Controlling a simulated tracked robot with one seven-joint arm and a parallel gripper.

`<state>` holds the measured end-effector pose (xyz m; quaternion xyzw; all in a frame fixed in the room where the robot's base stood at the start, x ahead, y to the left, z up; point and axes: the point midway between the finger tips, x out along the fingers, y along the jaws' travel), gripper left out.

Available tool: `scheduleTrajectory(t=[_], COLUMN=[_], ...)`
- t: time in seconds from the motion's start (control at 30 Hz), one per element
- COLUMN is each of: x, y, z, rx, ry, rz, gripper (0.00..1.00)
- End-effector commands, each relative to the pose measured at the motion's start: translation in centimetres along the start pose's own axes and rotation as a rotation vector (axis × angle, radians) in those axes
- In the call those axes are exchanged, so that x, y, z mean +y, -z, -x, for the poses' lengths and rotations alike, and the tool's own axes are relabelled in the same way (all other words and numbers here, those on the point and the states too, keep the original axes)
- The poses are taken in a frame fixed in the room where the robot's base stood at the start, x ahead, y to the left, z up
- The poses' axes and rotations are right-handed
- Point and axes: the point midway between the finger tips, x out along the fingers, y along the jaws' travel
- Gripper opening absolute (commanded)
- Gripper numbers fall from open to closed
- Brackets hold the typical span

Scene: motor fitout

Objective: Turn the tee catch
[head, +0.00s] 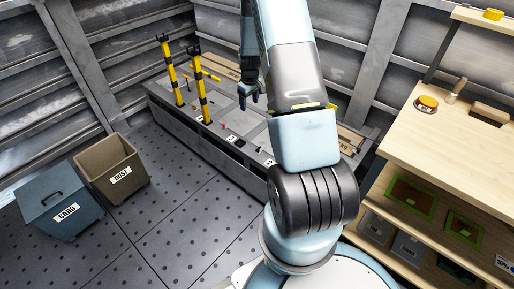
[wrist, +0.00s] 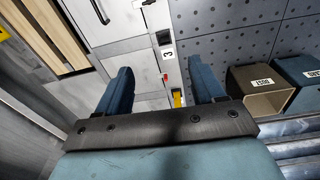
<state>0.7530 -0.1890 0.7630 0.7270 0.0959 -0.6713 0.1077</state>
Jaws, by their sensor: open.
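My gripper (head: 249,97) hangs above the grey bench unit (head: 215,141) in the head view, partly behind my arm. In the wrist view my gripper (wrist: 160,67) is open, with two blue fingers apart and nothing between them. Beyond the fingers are pale panels (wrist: 118,55) and a strip with a label "3" (wrist: 167,54). A small black piece (wrist: 148,3) at the top edge may be the tee catch; it is cut off and I cannot tell. A black bar handle (wrist: 100,12) lies to its left. A small red part (wrist: 165,77) shows between the fingers.
Yellow-and-black posts (head: 201,88) stand up from the bench unit. A wooden workbench (head: 455,130) with an orange button (head: 428,102) is at right. The floor before the unit is clear.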

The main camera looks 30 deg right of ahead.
Motion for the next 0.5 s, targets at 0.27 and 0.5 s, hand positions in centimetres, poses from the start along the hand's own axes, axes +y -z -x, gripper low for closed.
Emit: scheduleTrajectory(t=[0.27,0.5], x=[2.0,2.5], y=[-2.4,-3.6], z=[-10.7,-14.7], rx=[-0.056,-0.074], ry=[0.022,0.029], rz=[0.037,0.056], gripper=[0.68,0.68])
